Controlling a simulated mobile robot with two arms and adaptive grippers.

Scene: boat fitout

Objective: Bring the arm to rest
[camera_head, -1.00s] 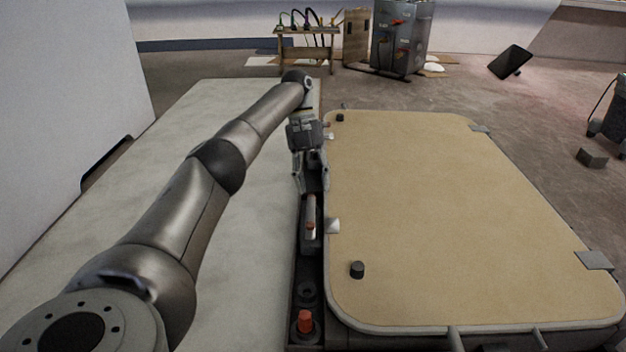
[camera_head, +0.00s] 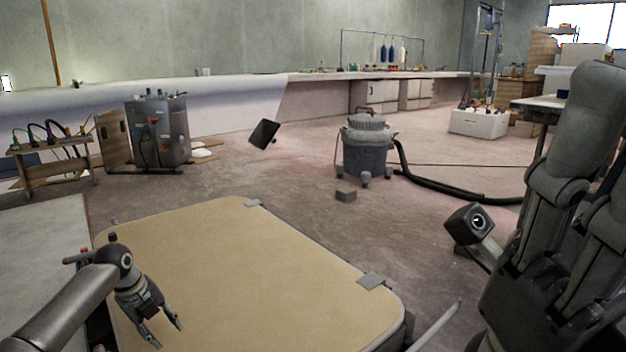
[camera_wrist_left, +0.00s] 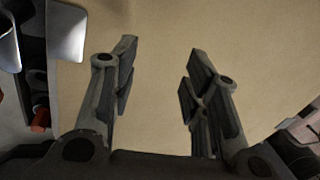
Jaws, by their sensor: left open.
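My left gripper (camera_head: 165,335) hangs at the lower left of the head view, over the near left part of a tan panel (camera_head: 240,270). Its two fingers are apart and nothing is between them. In the left wrist view the open fingers (camera_wrist_left: 160,65) show above the bare panel surface (camera_wrist_left: 155,110). The gap between fingertips and panel is hard to judge. A large grey jointed part at the right edge of the head view looks like my other arm; its finger state is unclear.
A dark rail with a red knob (camera_wrist_left: 40,118) runs beside the panel. A pale surface (camera_head: 40,250) lies left. Beyond stand a grey tank (camera_head: 158,135), a wooden stand (camera_head: 50,165), a vacuum (camera_head: 365,150) with a hose, and a small block (camera_head: 346,195).

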